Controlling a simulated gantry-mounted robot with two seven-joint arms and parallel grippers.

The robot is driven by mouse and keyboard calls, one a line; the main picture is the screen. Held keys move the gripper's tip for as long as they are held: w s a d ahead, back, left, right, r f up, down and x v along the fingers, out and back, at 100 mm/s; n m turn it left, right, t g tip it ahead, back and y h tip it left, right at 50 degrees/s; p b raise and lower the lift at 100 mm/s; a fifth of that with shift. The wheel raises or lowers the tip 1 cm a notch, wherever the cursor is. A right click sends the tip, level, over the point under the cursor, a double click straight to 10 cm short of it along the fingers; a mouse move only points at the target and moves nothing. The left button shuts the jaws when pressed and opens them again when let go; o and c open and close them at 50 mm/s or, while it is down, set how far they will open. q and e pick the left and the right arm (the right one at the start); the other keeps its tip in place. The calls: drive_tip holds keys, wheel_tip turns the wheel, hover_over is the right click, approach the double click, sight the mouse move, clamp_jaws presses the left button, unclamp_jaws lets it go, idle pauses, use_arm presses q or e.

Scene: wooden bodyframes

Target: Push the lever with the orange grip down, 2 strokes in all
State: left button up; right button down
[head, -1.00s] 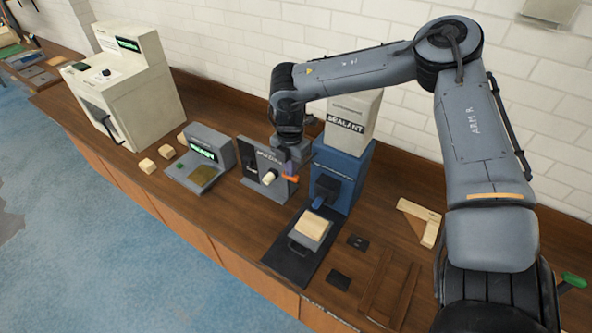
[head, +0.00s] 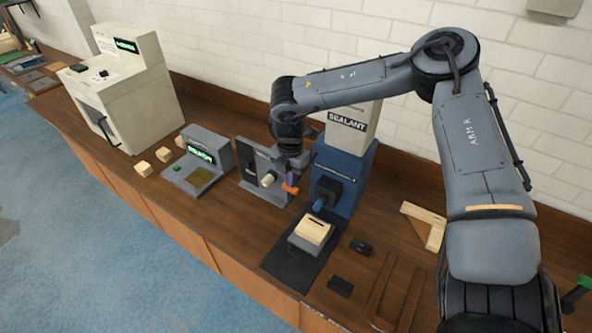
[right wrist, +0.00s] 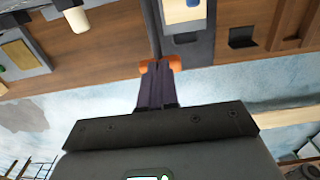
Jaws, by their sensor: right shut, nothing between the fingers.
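The lever's orange grip (head: 290,189) sticks out at the right side of a grey upright panel unit (head: 265,190) on the bench. My right gripper (head: 292,177) points down with its shut, empty fingers right at the orange grip, seemingly touching its top. In the right wrist view the orange grip (right wrist: 146,68) shows on both sides of the dark purple fingertips (right wrist: 160,66). Most of the lever's arm is hidden by the fingers. My left gripper is out of view.
A blue sealant dispenser (head: 338,175) stands close on the right, with a wooden block (head: 312,231) on the dark plate before it. A small grey unit with a green display (head: 201,158) stands to the left. Bare bench lies in front of the panel.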

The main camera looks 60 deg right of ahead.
drive_tip(key=shift+r, duration=0.2)
drive_tip(key=shift+r+p, duration=1.75)
drive_tip(key=shift+r, duration=1.35)
drive_tip(key=shift+f, duration=0.15)
drive_tip(key=shift+f, duration=0.15)
drive_tip(key=shift+f+b, duration=2.9)
drive_tip(key=shift+f, duration=0.2)
drive_tip(key=shift+r, duration=0.2)
